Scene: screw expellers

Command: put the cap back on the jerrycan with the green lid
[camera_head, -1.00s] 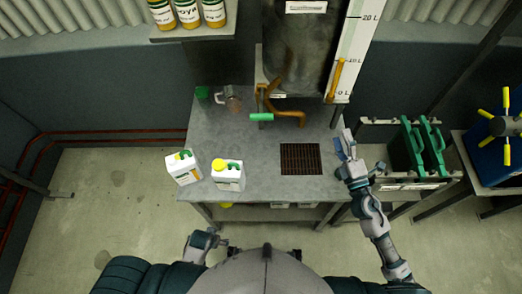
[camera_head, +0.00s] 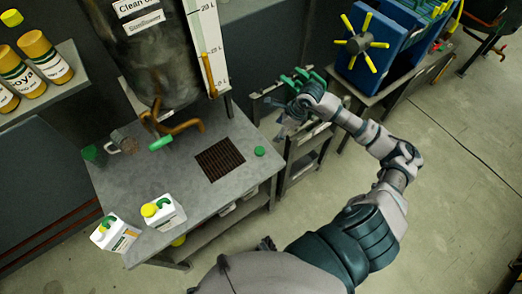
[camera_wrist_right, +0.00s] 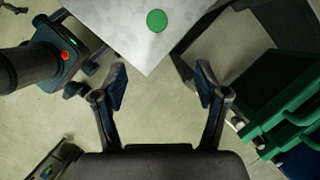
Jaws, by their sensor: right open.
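A round green cap (camera_head: 259,151) lies on the grey table near its right edge. It also shows in the right wrist view (camera_wrist_right: 157,20), close to the table corner. A white jerrycan with green on top (camera_head: 115,235) stands at the table's front left. Beside it is a white jerrycan with a yellow cap and a green handle (camera_head: 163,212). My right gripper (camera_head: 284,128) is just beyond the table's right edge, apart from the cap. In the wrist view its fingers (camera_wrist_right: 160,85) are spread and empty, with the cap ahead of them. My left gripper is not in view.
The table (camera_head: 215,205) has a dark grate (camera_head: 220,159) set in it and is clear around the cap. A tank (camera_head: 150,50) with an orange pipe stands behind. A rack with green containers (camera_head: 300,80) is close to my right gripper.

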